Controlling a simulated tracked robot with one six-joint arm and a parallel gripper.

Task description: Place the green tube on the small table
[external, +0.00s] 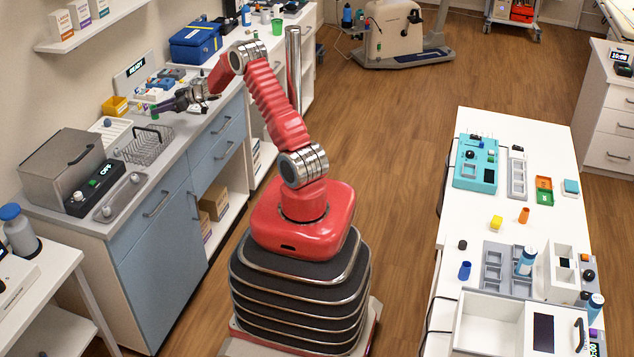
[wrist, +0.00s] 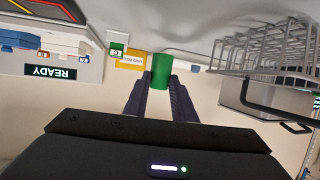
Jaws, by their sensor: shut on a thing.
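The green tube (wrist: 161,72) stands between my fingertips in the wrist view, with its upper part showing beyond the dark fingers. My gripper (wrist: 160,92) is shut on it. In the external view my gripper (external: 160,107) reaches out over the left counter, and a small bit of green shows at its tips. I cannot tell for sure which table is the small one. A white table (external: 62,280) stands at the lower left, and a longer white table (external: 455,225) stands at the right with trays and small items on it.
A wire rack (external: 147,147) sits close below my gripper on the counter; it also shows in the wrist view (wrist: 265,50). A yellow box (external: 115,105), a READY display (external: 134,70) and a grey machine (external: 68,170) are nearby.

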